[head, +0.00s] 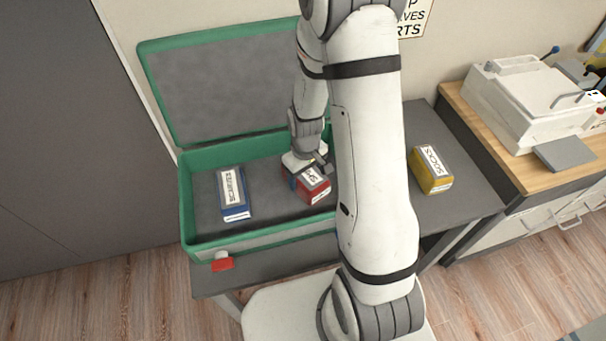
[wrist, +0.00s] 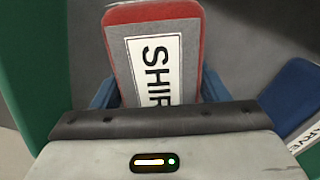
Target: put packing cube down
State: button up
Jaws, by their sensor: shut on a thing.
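A red packing cube (head: 316,189) with a grey top and a white label is inside the open green suitcase (head: 188,215), right of its middle. In the wrist view the cube (wrist: 193,40) shows a label reading "SHIR", the rest hidden by my gripper body. My gripper (head: 302,176) is shut on the red cube, with blue fingers at its two sides. Whether the cube touches the suitcase floor cannot be told. A blue packing cube (head: 233,193) labelled "SCARVES" lies in the suitcase to the left; it also shows in the wrist view (wrist: 291,95).
A yellow cube (head: 430,170) labelled "SOCKS" sits on the dark table (head: 468,200) right of the suitcase. The suitcase lid (head: 225,85) stands open at the back. A white machine (head: 535,100) stands on the wooden counter at the right. Grey suitcase floor is bare between the cubes.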

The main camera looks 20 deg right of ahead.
jog(key=shift+f, duration=0.15)
jog(key=o, duration=1.1)
notch_tip(320, 180, up, 13)
jog(key=s+r+m+t, duration=0.1)
jog(key=s+r, duration=0.3)
jog(key=s+r+m, duration=0.2)
jog(key=s+r, duration=0.3)
jog(key=s+r+m+t, duration=0.1)
jog(key=s+r, duration=0.3)
jog(key=s, duration=0.1)
jog(key=shift+s+a+r+t+p, duration=0.15)
jog(key=shift+r+t+p, duration=0.05)
jog(key=shift+t+p, duration=0.1)
